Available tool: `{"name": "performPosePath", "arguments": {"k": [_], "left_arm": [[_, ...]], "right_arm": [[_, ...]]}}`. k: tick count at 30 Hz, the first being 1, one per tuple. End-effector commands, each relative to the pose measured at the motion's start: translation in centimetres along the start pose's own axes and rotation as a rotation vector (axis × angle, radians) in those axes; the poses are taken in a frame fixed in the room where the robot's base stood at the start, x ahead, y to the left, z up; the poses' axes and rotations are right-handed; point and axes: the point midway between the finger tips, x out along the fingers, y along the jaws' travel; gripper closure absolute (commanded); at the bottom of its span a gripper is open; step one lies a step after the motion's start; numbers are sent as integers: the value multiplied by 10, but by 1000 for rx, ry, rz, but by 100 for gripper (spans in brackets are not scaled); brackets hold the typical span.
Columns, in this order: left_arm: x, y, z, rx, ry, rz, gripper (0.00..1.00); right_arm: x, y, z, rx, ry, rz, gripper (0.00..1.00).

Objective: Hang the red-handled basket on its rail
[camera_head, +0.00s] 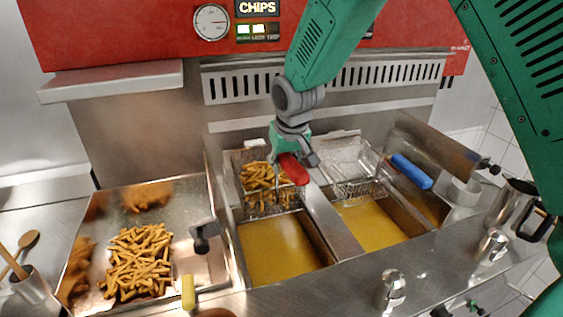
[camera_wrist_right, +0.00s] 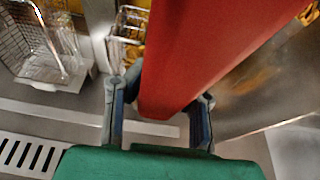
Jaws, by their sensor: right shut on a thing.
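The red-handled basket (camera_head: 268,198), a wire basket with fries in it, is at the back of the left oil well, above the oil. Its red handle (camera_head: 294,170) points toward the front right. My right gripper (camera_head: 291,154) comes down from above and is shut on this handle. In the right wrist view the fingers stand on both sides of the red handle (camera_wrist_right: 205,50). A pale horizontal rail (camera_head: 320,114) runs along the back wall behind the baskets. I cannot tell whether the basket touches it. My left gripper is not in view.
An empty wire basket (camera_head: 352,163) with a blue handle (camera_head: 411,171) is at the back of the right well. A metal tray (camera_head: 196,262) with loose fries is at left. A metal jug (camera_head: 510,203) stands at right. The left oil well's (camera_head: 275,250) front is clear.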

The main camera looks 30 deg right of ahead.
Motion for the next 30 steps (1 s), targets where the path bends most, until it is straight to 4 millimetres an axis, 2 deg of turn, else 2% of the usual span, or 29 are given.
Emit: {"name": "performPosePath", "arguments": {"k": [29,30], "left_arm": [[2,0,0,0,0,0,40],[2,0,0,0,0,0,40]], "right_arm": [[11,-8,4,0,2,0,100],[11,-8,4,0,2,0,69]]}}
